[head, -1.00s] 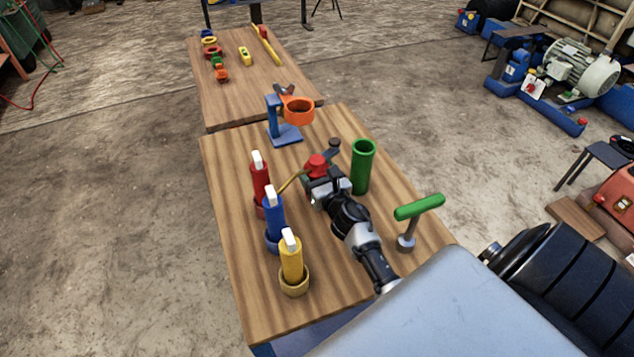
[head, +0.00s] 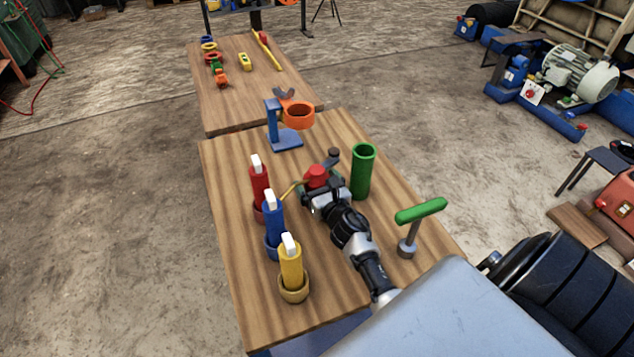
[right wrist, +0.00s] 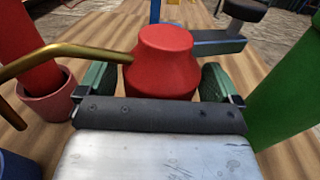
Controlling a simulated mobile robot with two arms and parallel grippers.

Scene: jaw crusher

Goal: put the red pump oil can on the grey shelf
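The red pump oil can (head: 317,173) stands on the near wooden table, with a thin brass spout pointing left. It also shows in the right wrist view (right wrist: 164,55), upright in front of the palm. My right gripper (head: 319,186) is low at the can. Its green fingers (right wrist: 157,82) are on either side of the can, with a visible gap on the left and very little on the right. The can's lower part is hidden by the gripper. My left gripper is not in view. I cannot make out a grey shelf.
A green tube (head: 363,172) stands close right of the gripper. Red (head: 259,185), blue (head: 273,222) and yellow (head: 291,265) cylinders stand in cups on the left. A green T-handle (head: 420,211) is at right. A blue stand with an orange ring (head: 299,116) is behind.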

